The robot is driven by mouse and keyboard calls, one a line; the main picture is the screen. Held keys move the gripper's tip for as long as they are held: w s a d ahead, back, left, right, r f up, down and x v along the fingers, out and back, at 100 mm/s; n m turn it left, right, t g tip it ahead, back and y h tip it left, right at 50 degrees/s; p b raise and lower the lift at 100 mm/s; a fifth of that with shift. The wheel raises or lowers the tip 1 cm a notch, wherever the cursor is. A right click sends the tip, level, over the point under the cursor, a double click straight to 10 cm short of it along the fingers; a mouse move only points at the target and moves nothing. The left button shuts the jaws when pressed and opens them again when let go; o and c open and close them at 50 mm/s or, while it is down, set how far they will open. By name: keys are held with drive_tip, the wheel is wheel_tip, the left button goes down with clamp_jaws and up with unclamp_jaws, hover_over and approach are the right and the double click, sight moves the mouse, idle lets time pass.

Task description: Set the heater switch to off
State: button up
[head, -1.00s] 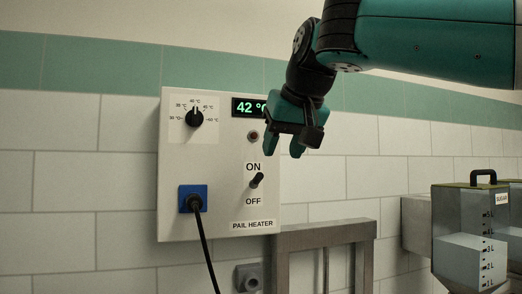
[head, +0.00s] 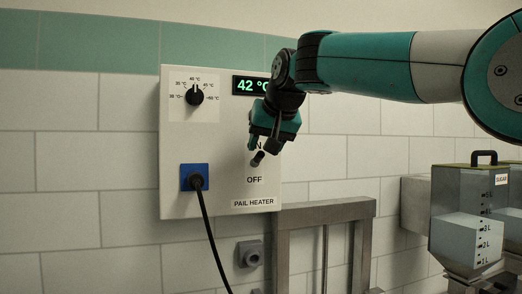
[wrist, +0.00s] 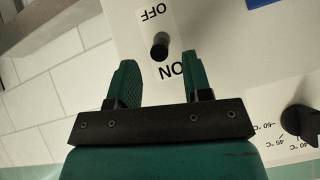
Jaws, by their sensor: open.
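The heater switch (head: 257,158) is a short black toggle on the white pail heater box (head: 225,207), between the ON and OFF labels. It appears tilted up toward ON. In the wrist view, which is upside down, the switch (wrist: 160,45) stands between OFF above and ON below. My gripper (head: 264,146) is open and empty, just above the switch, with its fingers over the ON label. In the wrist view my gripper (wrist: 160,62) has one finger on each side of the switch's line, and the tips end just short of it. I see no clear contact.
The box also carries a temperature dial (head: 195,96), a green 42 °C display (head: 250,85) and a blue socket with a plugged black cable (head: 205,228). A metal frame (head: 325,213) stands below right. A sugar hopper (head: 466,215) is farther right.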

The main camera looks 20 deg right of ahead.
sight(261, 153)
drive_tip(key=shift+p+x, duration=0.3)
drive_tip(key=shift+x, duration=1.15)
drive_tip(key=shift+c, duration=0.3)
clamp_jaws()
drive_tip(key=shift+f+b, duration=0.1)
drive_tip(key=shift+b, duration=0.2)
drive_tip(key=f+t+b, duration=0.1)
drive_tip(key=t+b, duration=0.2)
drive_tip(key=b, duration=0.5)
drive_tip(key=f+t+b, duration=0.2)
drive_tip(key=t+b, duration=0.1)
drive_tip(key=b, duration=0.6)
drive_tip(key=f+t+b, duration=0.2)
drive_tip(key=t+b, duration=0.1)
drive_tip(key=b, duration=0.6)
drive_tip(key=shift+s+n+t+y, duration=0.25)
drive_tip(key=shift+n+t+y, duration=0.05)
drive_tip(key=shift+t, duration=0.1)
drive_tip(key=shift+r+b, duration=0.1)
drive_tip(key=shift+b, duration=0.2)
